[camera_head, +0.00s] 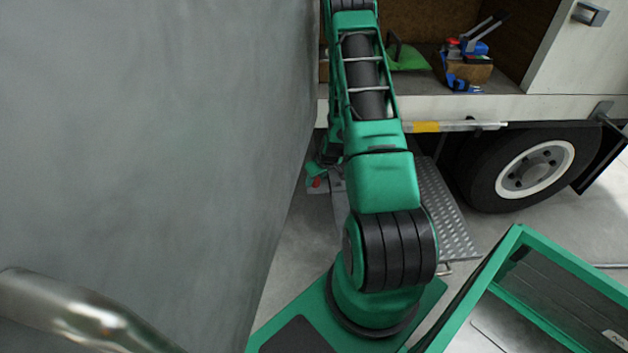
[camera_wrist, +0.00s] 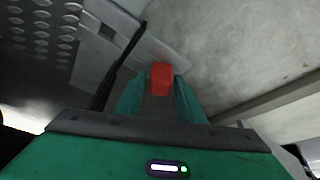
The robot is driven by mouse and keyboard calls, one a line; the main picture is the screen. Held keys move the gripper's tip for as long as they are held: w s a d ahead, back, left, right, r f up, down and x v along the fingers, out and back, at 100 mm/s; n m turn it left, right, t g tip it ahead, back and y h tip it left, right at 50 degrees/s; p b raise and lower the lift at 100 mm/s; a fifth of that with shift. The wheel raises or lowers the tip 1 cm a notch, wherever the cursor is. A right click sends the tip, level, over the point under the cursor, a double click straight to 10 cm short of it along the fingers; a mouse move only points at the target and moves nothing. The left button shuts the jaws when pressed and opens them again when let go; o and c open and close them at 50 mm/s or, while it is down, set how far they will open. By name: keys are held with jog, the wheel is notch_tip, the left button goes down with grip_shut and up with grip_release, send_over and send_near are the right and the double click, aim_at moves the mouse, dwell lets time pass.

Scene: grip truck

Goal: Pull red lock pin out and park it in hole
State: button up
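The red lock pin (camera_wrist: 161,78) shows as a red block between the green fingers of my gripper (camera_wrist: 162,82) in the wrist view. The fingertips lie against its two sides. Its lower part and what it sits in are hidden. In the head view the pin (camera_head: 316,182) is a small red spot just below my gripper (camera_head: 317,171), low beside the truck and left of my arm. A grey metal bracket (camera_wrist: 150,50) lies behind the pin in the wrist view. A dark square opening (camera_wrist: 107,32) shows on the bracket's left; I cannot tell whether it is the parking hole.
A thin black rod or cable (camera_wrist: 122,65) runs close to my left finger. A studded metal step (camera_head: 445,210) and a truck wheel (camera_head: 535,168) are to the right. A large grey panel (camera_head: 150,130) fills the left. Tools (camera_head: 465,65) lie in the truck compartment.

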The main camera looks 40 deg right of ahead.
jog(key=shift+o, duration=0.7)
jog(key=v, duration=1)
jog(key=shift+r, duration=0.35)
jog(key=shift+s, duration=0.25)
